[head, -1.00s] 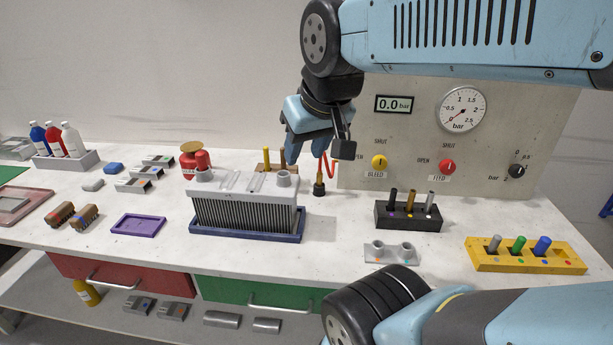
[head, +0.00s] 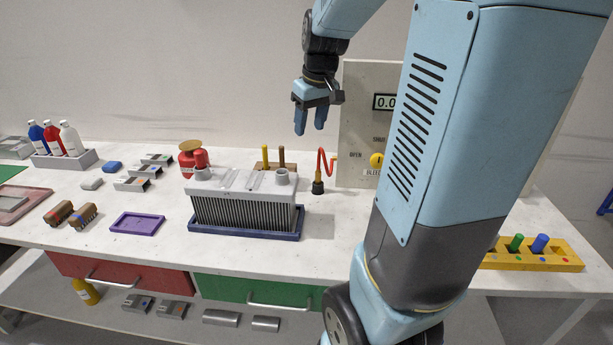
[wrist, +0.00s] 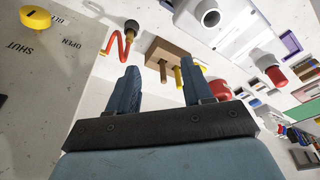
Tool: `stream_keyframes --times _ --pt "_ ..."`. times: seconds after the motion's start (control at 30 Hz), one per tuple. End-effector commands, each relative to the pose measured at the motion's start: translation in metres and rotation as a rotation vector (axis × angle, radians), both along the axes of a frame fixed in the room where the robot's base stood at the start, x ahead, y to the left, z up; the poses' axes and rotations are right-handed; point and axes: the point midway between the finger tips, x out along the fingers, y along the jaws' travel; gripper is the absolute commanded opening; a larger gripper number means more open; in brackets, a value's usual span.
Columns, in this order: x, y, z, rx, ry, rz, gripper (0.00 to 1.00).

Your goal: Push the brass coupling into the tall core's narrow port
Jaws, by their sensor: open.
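The grey finned core (head: 240,210) stands in a dark blue tray (head: 245,235) on the bench. An open port (head: 282,177) is on its right top end; a red cap (head: 200,159) shows at its left end. The red coiled hose (head: 323,160) ends in a small brass-coloured fitting (head: 318,178) at a dark round base (head: 318,188), right of the core; I take it for the coupling. My gripper (head: 310,124) is open and empty, fingers down, above and behind the core. The wrist view shows its spread fingers (wrist: 157,78) and the open port (wrist: 208,14).
A wooden block with two pegs (head: 272,166) stands behind the core. The panel with the yellow knob (head: 376,160) is to the right. A red container (head: 190,155) is behind the core's left end. My arm hides much of the bench's right side.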

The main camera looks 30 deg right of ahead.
Motion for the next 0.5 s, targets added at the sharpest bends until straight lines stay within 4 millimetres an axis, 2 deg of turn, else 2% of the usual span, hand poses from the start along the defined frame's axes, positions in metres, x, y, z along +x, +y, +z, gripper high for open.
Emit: stream_keyframes --times 0.03,0.2,0.4,0.5 --pt "0.011 -0.012 -0.01 -0.002 0.022 0.003 0.5" --pt "0.04 -0.046 -0.037 -0.007 0.071 0.028 0.5" --pt "0.058 -0.072 -0.059 -0.014 0.105 0.051 0.5" --pt "0.061 -0.078 -0.065 -0.015 0.113 0.056 0.5"
